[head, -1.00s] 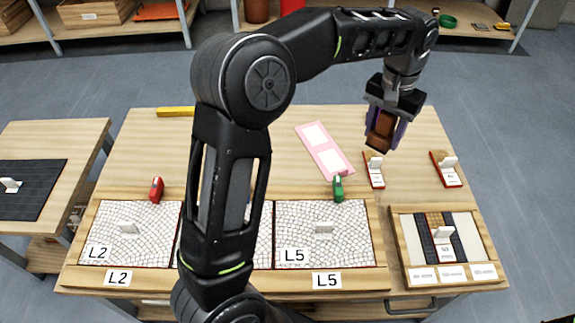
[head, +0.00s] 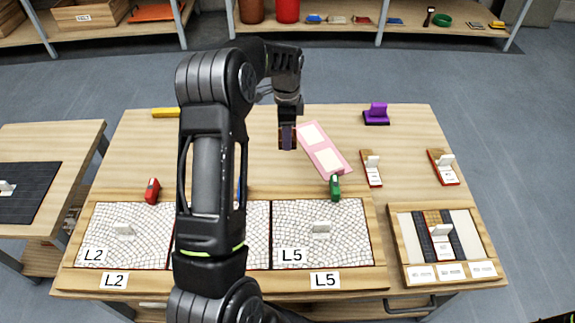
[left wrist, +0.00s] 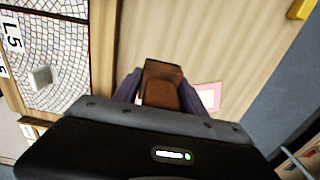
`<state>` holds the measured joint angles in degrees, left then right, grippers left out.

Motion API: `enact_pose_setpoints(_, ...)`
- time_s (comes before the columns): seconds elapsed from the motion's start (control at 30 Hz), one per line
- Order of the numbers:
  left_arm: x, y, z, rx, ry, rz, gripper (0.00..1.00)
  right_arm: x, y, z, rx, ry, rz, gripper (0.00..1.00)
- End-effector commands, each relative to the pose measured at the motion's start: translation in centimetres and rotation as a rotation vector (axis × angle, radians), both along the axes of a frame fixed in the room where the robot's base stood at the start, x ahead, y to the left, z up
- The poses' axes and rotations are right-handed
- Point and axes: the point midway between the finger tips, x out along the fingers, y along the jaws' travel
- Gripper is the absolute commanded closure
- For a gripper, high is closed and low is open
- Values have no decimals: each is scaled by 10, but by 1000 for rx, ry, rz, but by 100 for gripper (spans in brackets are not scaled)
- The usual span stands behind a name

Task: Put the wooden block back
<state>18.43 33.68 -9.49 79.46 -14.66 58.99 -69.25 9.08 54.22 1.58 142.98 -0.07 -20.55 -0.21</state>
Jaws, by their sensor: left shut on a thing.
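My left gripper (head: 287,138) is shut on the brown wooden block (left wrist: 163,84) and holds it above the table, left of the pink sheet with white panels (head: 323,148). In the left wrist view the block sits between the two purple fingers of the gripper (left wrist: 167,92). In the head view the block is small and mostly covered by the fingers. My right gripper is not in view.
Mosaic panels marked L2 (head: 124,235) and L5 (head: 322,232) lie along the front edge; my arm hides the panel between them. Red (head: 152,190) and green (head: 335,187) tools stand behind them. A purple block with a handle (head: 376,115) stands at the back right.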

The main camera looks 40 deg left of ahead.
Motion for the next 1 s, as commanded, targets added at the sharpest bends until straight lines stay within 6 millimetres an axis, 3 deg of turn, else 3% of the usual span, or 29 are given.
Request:
enact_pose_setpoints(0.27,0,-1,-3,-1,1,0,98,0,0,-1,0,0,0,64)
enact_pose_setpoints(0.63,0,-1,-59,-1,2,1,98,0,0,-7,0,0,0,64)
enact_pose_setpoints(1.0,1,-1,-64,0,0,1,98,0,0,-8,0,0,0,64)
